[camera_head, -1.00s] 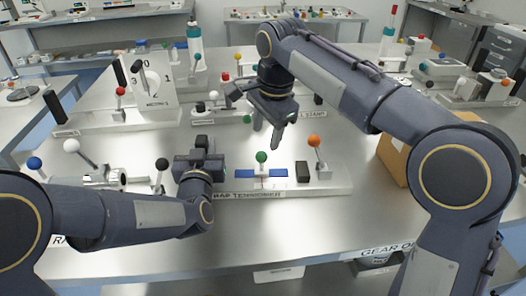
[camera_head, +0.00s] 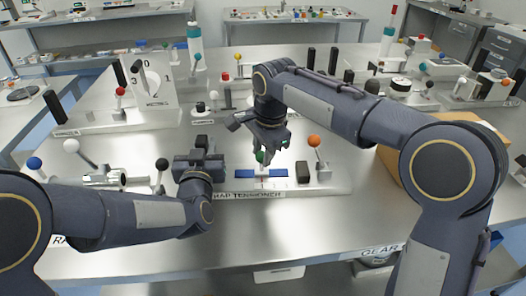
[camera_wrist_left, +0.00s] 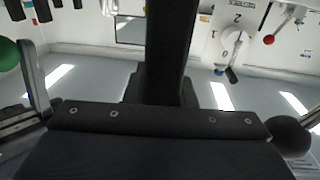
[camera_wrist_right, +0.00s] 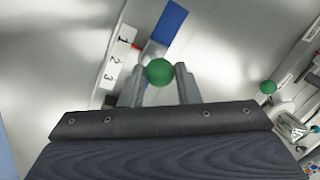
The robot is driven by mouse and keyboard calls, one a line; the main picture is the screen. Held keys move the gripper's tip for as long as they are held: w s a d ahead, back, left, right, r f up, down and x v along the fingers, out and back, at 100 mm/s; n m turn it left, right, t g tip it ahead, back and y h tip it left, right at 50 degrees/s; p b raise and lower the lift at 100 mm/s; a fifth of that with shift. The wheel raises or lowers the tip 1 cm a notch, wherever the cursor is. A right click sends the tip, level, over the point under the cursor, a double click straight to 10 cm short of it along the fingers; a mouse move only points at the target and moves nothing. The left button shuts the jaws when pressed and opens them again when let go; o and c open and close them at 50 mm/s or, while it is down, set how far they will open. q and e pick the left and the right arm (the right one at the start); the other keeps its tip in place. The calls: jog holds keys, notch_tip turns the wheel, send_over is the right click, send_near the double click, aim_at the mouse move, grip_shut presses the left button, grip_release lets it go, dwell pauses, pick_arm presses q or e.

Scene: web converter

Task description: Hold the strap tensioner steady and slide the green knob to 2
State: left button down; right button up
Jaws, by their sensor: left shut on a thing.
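The strap tensioner (camera_head: 330,188) is a light base plate at the front of the table, with a blue strip, a dark block and an orange-knobbed lever. Its green knob (camera_wrist_right: 160,72) sits between the two fingers of my right gripper (camera_wrist_right: 160,85), with small gaps visible beside it. The scale (camera_wrist_right: 117,62) reads 1, 2, 3 beside the knob in the right wrist view. In the head view, the right gripper (camera_head: 264,158) is over the knob. My left gripper (camera_head: 200,145) is shut on the tensioner's dark upright post (camera_wrist_left: 170,45) at the plate's left end.
A lever device with a black knob (camera_head: 162,164) stands just left of my left gripper. A numbered dial panel (camera_head: 150,82) stands behind it. A cardboard box (camera_head: 395,165) is at the right, beneath my right arm. Bare table lies in front of the tensioner.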

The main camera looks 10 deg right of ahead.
aim_at(275, 175)
pick_arm(q)
jog(key=shift+s+a+f, duration=0.1)
jog(key=shift+a+f, duration=0.05)
jog(key=shift+f, duration=0.5)
pick_arm(e)
grip_shut()
jog(key=shift+s+d+f, duration=0.1)
jog(key=shift+s+d, duration=0.05)
jog(key=shift+d, duration=0.65)
jog(key=shift+s+d, duration=0.1)
jog(key=shift+d, duration=0.7)
jog(key=o, duration=0.6)
grip_release()
jog(key=v, duration=1.2)
pick_arm(q)
jog(key=shift+r, duration=0.35)
jog(key=c, duration=1.1)
grip_release()
jog(key=shift+r, duration=0.1)
jog(key=shift+c, duration=0.2)
jog(key=shift+r, duration=0.15)
pick_arm(e)
jog(key=shift+a, duration=0.1)
